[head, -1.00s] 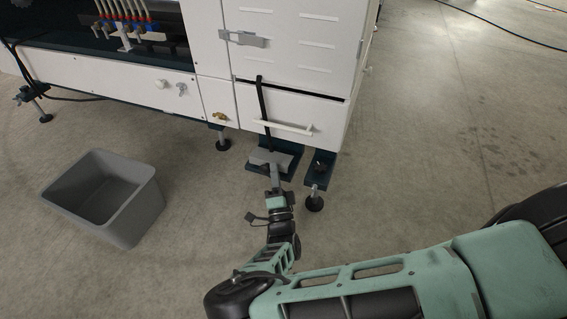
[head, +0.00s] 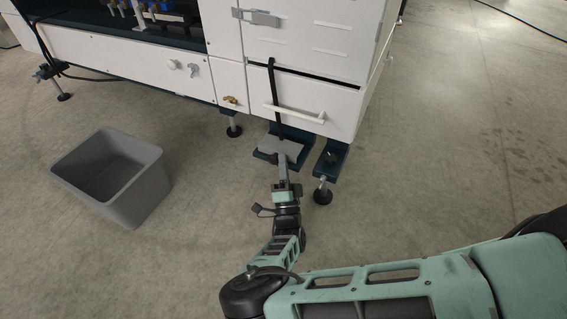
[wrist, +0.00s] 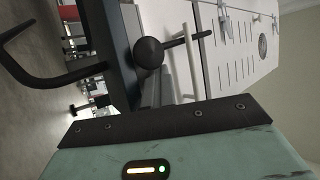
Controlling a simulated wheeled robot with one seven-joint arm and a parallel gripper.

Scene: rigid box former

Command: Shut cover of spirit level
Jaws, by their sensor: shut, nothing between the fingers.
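A flat grey plate (head: 284,148) lies low by the machine's corner, over a dark teal foot bracket (head: 300,141). It may be the spirit level's cover; I cannot make out a vial, a hinge or how far it is shut. My gripper (head: 282,159) is shut and empty, with its tip at the near edge of the plate. I cannot tell whether they touch. The wrist view shows my teal wrist housing, with the fingertips hidden; a round black knob (wrist: 148,52) is beyond it.
The white machine cabinet (head: 308,45) rises behind, with a drawer handle (head: 294,113) and a black strip (head: 275,95) hanging down its front. A levelling foot (head: 322,192) stands right of my gripper. A grey bin (head: 140,190) is on the floor at left. Floor between is clear.

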